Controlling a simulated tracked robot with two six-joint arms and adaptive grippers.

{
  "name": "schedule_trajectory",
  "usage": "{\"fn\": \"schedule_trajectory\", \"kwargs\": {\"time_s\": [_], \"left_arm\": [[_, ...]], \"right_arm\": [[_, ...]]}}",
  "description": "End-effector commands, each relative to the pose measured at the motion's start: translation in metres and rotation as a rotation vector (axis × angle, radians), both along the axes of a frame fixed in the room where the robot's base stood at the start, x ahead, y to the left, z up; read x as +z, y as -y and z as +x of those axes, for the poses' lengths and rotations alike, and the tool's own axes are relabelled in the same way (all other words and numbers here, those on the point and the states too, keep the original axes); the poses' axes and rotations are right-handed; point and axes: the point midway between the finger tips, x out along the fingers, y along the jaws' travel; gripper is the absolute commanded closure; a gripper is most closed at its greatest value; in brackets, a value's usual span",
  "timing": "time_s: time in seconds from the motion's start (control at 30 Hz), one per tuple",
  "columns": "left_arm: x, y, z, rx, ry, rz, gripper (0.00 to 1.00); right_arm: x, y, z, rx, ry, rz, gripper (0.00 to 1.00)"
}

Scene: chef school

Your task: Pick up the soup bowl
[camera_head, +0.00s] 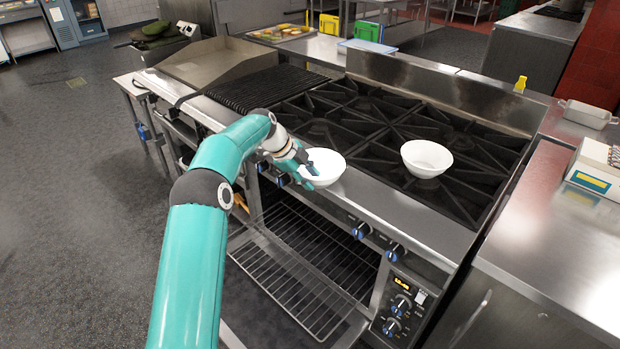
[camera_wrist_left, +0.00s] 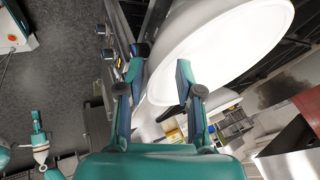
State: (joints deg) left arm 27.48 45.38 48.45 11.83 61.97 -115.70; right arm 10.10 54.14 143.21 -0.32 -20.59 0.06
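Two white bowls show in the head view. One white bowl (camera_head: 325,166) is at the front edge of the stove, beside my left gripper (camera_head: 303,170). The other white bowl (camera_head: 426,158) sits on the burner grates to the right. I cannot tell by looks which is the soup bowl. In the left wrist view the near bowl (camera_wrist_left: 235,45) looms large at the upper right. My left gripper (camera_wrist_left: 159,78) has its fingers apart, with the bowl's edge showing between them; contact is unclear. A small teal part at the lower left of that view appears to be my right arm.
The black burner grates (camera_head: 350,120) and a ribbed grill (camera_head: 262,90) lie behind the bowls. Below is an open oven rack (camera_head: 290,290). A steel counter (camera_head: 560,245) with a white box (camera_head: 598,165) stands at right. Blue knobs (camera_head: 361,230) line the stove front.

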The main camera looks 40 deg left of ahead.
Motion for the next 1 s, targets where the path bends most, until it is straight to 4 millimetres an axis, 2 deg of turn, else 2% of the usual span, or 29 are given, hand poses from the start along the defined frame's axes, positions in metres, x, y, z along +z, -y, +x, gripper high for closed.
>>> {"fn": "schedule_trajectory", "kwargs": {"time_s": [0.17, 0.4, 0.6, 0.73, 1.0], "left_arm": [[0.022, -0.008, -0.011, 0.002, 0.003, 0.002, 0.65], [0.063, -0.022, -0.033, 0.004, 0.004, 0.003, 0.65], [0.088, -0.030, -0.046, 0.003, 0.002, 0.002, 0.65], [0.095, -0.032, -0.050, 0.002, 0.000, 0.001, 0.65], [0.096, -0.032, -0.051, 0.002, 0.000, 0.001, 0.65]], "right_arm": [[0.000, 0.000, 0.000, 0.000, 0.000, 0.000, 0.67], [0.000, 0.000, 0.000, 0.000, 0.000, 0.000, 0.67], [0.000, 0.000, 0.000, 0.000, 0.000, 0.000, 0.67], [0.000, 0.000, 0.000, 0.000, 0.000, 0.000, 0.67], [0.000, 0.000, 0.000, 0.000, 0.000, 0.000, 0.67]]}}
